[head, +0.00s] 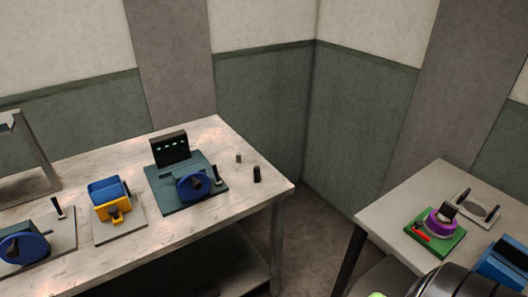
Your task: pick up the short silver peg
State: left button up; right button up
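A short grey peg (239,158), likely the silver one, stands upright on the long pale worktable (130,256), near its back right part. It is very small in the head view, so its finish is hard to tell. A taller dark peg (257,174) stands just to its right and nearer, apart from it. Neither of my grippers shows in this view, and nothing is touching the short peg.
Left of the pegs is a dark green machine plate (172,200) with a blue wheel and display. Further left are a blue-and-yellow device (110,198) and another blue wheel (24,248). A second table (395,225) stands right, across a floor gap.

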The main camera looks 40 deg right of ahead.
aim_at(239, 155)
jog(key=z, duration=0.95)
jog(key=i+l+u, duration=0.2)
jog(key=k+j, duration=0.05)
jog(key=j, duration=0.05)
